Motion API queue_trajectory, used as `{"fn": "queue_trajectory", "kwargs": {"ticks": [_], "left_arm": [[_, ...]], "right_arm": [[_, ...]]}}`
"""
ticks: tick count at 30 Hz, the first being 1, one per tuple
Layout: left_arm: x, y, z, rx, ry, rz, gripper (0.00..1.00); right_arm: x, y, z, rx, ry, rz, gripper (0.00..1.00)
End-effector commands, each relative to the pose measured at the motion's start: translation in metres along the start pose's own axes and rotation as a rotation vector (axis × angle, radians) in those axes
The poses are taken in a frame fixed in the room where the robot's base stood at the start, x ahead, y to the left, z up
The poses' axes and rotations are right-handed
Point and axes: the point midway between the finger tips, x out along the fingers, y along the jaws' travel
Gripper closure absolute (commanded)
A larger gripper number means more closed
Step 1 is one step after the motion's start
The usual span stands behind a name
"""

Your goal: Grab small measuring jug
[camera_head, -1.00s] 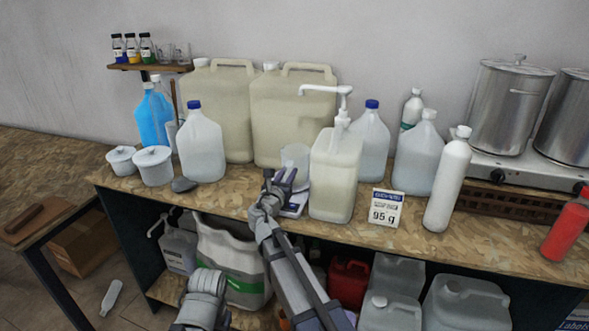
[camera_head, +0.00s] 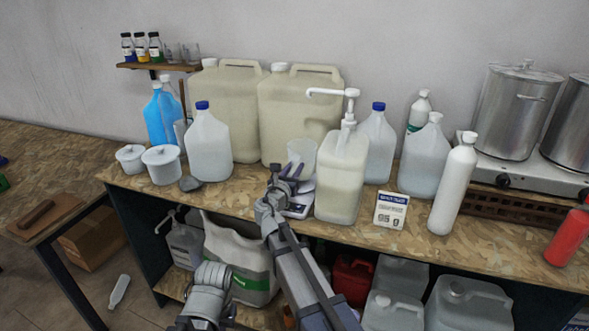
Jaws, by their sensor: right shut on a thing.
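The small measuring jug (camera_head: 302,154) is a clear, translucent cup at the middle of the bench, just left of the white pump canister (camera_head: 341,185). My right gripper (camera_head: 287,174) is shut on its near, lower side. The jug leans slightly. The gripper partly hides its base, so I cannot tell if it is clear of the small scale (camera_head: 299,208) below. A grey link of my left arm shows at the bottom, but its gripper is not in view.
Large beige canisters (camera_head: 228,100) stand behind the jug, and a blue-capped jug (camera_head: 209,145) stands to the left. A price-like card (camera_head: 391,210) reading 95 g stands to the right. White lidded tubs (camera_head: 161,165) sit at the left end of the bench (camera_head: 135,186).

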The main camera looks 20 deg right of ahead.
Motion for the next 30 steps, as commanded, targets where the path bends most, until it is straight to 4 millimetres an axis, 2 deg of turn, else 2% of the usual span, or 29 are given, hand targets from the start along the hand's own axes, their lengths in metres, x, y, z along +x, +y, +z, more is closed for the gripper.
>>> {"fn": "queue_trajectory", "kwargs": {"ticks": [1, 18, 30], "left_arm": [[-0.008, -0.001, 0.001, 0.000, 0.000, 0.000, 1.00], [-0.059, -0.006, 0.004, 0.000, 0.000, 0.000, 1.00], [-0.075, -0.007, 0.004, 0.000, 0.000, 0.000, 1.00]], "right_arm": [[0.000, 0.000, 0.008, 0.000, 0.000, 0.000, 1.00], [0.000, 0.000, 0.060, 0.000, 0.000, 0.000, 1.00], [0.000, 0.000, 0.075, 0.000, 0.000, 0.000, 1.00]]}}
